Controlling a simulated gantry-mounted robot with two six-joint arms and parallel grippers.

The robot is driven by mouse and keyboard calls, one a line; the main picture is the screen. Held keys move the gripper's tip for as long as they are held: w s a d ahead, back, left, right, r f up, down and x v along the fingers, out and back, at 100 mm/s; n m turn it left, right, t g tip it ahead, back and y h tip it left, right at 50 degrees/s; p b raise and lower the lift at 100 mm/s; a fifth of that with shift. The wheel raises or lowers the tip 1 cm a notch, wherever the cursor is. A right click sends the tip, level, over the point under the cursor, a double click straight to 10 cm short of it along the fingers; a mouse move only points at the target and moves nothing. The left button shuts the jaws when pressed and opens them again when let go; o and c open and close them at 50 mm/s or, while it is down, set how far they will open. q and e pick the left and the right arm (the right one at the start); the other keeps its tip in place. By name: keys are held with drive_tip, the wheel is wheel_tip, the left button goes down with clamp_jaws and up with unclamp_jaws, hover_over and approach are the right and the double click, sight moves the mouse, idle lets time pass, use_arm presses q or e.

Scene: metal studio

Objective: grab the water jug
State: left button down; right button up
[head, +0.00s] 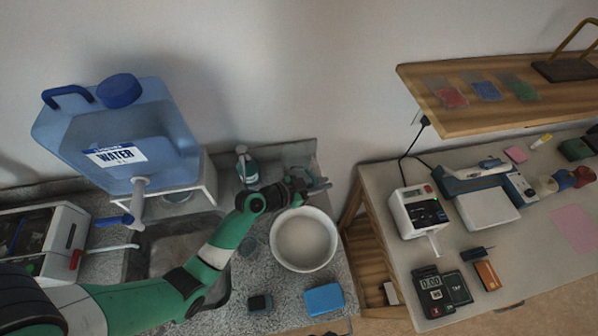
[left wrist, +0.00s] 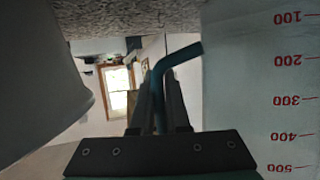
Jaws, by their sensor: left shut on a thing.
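A clear measuring jug (head: 298,174) with a teal handle stands at the back right of the grey counter, partly hidden by my left gripper (head: 320,184). In the left wrist view its clear wall with red marks (left wrist: 285,85) fills the right side. There my left gripper (left wrist: 158,85) is shut on the teal handle (left wrist: 181,56), which passes between the fingers. A large blue water container (head: 165,115) labelled WATER, with a tap, sits on a white stand above the sink at the left. My right gripper is not in view.
A white bowl (head: 304,240) is close in front of the jug; a pale curved surface also fills the left wrist view's left side. A soap bottle (head: 246,166) stands left of the jug. A blue sponge (head: 324,298) lies at the counter's front. A second table (head: 395,225) with devices is right.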

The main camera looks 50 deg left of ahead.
use_arm(q)
drive_tip(key=shift+r, duration=0.1)
idle(0.6)
wheel_tip(320, 180, up, 10)
drive_tip(key=p, duration=0.3)
idle(0.5)
